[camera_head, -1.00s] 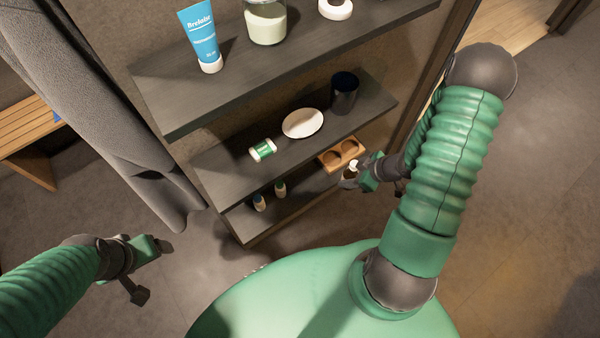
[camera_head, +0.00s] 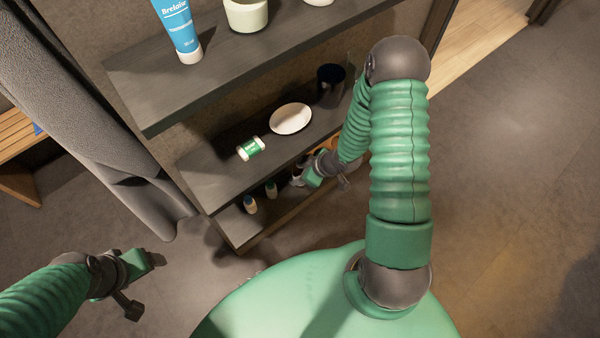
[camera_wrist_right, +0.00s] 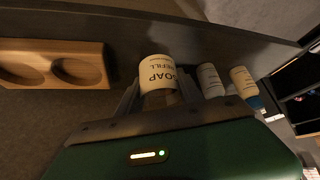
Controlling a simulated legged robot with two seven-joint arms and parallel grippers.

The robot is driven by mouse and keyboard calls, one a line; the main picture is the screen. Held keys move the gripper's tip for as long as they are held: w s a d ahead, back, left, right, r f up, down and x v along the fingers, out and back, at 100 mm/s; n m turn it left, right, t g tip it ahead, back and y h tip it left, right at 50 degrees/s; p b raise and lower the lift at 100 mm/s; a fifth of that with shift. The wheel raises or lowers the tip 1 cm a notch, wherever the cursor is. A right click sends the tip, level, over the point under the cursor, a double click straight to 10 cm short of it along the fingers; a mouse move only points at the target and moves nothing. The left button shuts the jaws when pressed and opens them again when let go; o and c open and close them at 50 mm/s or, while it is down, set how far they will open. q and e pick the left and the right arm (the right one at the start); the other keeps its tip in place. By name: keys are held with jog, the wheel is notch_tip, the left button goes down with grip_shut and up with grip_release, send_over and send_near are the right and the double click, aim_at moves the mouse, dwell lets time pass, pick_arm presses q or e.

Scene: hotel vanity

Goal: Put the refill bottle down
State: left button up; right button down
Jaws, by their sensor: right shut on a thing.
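My right gripper (camera_head: 300,181) is at the lowest shelf (camera_head: 234,225), between two small bottles on its left and the wooden holder on its right. It is shut on the refill bottle (camera_wrist_right: 158,72), which has a cream "SOAP REFILL" label in the right wrist view. Whether the bottle touches the shelf, I cannot tell. In the head view the gripper and arm mostly hide it. My left gripper (camera_head: 150,260) is low at the left, away from the shelves; its jaw opening is unclear.
Two small bottles (camera_head: 250,204) (camera_head: 271,189) stand left of my right gripper. The wooden holder (camera_wrist_right: 52,66) has two empty round recesses. The shelf above (camera_head: 215,182) holds a green-and-white roll (camera_head: 250,149), a white dish (camera_head: 291,118) and a dark cup (camera_head: 329,88).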

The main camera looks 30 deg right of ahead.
jog(key=c, duration=0.8)
grip_release()
jog(key=shift+o, duration=0.2)
jog(key=p+v, duration=0.4)
jog(key=v, duration=0.8)
jog(key=shift+s, duration=0.1)
jog(key=shift+s, duration=0.1)
